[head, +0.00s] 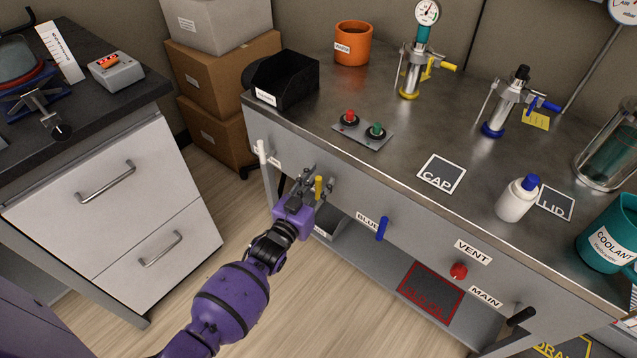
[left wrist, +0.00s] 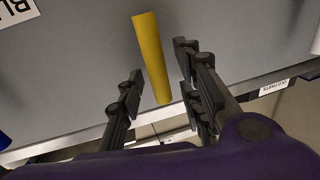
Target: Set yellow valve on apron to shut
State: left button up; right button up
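The yellow valve handle (head: 319,187) is on the bench's grey front apron, left of the blue handle, and points roughly up and down. My left gripper (head: 309,186) is at the apron beside it. In the left wrist view the yellow handle (left wrist: 152,58) shows as a plain bar between the two open fingers (left wrist: 160,82), with gaps on both sides. The fingers look clear of it. The handle's label and pivot are hidden or out of view. My right gripper is not in view.
Along the apron are a white handle (head: 262,152), a blue handle (head: 382,229), a red vent knob (head: 458,271) and a black main handle (head: 521,317). A drawer cabinet (head: 115,210) stands left, with open floor between.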

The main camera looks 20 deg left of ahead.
pick_arm(q)
grip_shut()
